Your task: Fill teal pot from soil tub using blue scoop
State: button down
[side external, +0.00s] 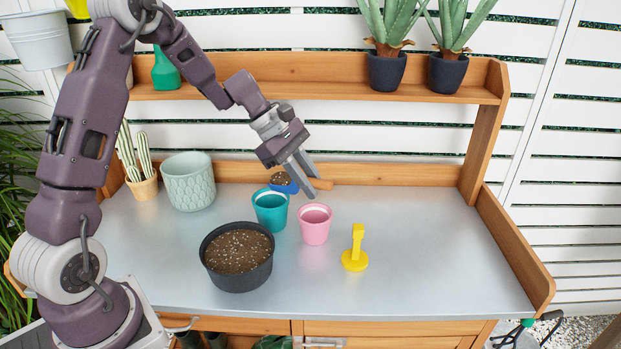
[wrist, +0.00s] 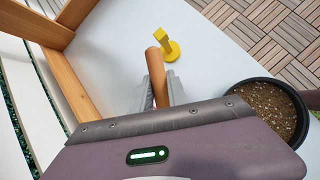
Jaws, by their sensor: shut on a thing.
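My gripper (side external: 303,177) is shut on the wooden handle (side external: 320,184) of the blue scoop (side external: 287,188). The scoop holds a heap of soil (side external: 281,178) and is above the back rim of the teal pot (side external: 270,211). The teal pot's visible inner wall is bare; its bottom is hidden. The black soil tub (side external: 238,279) stands in front and to the left, full of speckled brown soil. In the wrist view the handle (wrist: 156,72) sticks out between my fingers, and the soil tub (wrist: 300,99) shows at the right; the scoop's bowl is hidden there.
A pink pot (side external: 315,226) stands just right of the teal pot. A yellow tool (side external: 355,250) stands upright farther right. A pale green planter (side external: 188,183) and a cactus pot (side external: 144,188) are at the back left. The bench's right side is clear.

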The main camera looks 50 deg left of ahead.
jog(key=shift+f, duration=0.9)
jog(key=shift+s+a+r+t+h, duration=0.2)
jog(key=shift+a+r+h, duration=0.25)
jog(key=shift+r+h, duration=0.35)
jog(key=shift+s+a+r+t+h, duration=0.1)
jog(key=shift+a+r+t+h, duration=0.1)
jog(key=shift+a+r+h, duration=0.4)
jog(key=shift+a+r+n+h, duration=0.3)
jog(key=shift+a+r+h, duration=0.15)
jog(key=shift+r+h, duration=0.35)
jog(key=shift+s+a+r+t+h, duration=0.2)
jog(key=shift+a+r+t+h, duration=0.15)
jog(key=shift+a+h, duration=0.3)
jog(key=shift+s+a+r+t+h, duration=0.15)
jog(key=shift+a+r+t+h, duration=0.2)
jog(key=shift+h, duration=0.4)
jog(key=shift+a, duration=0.1)
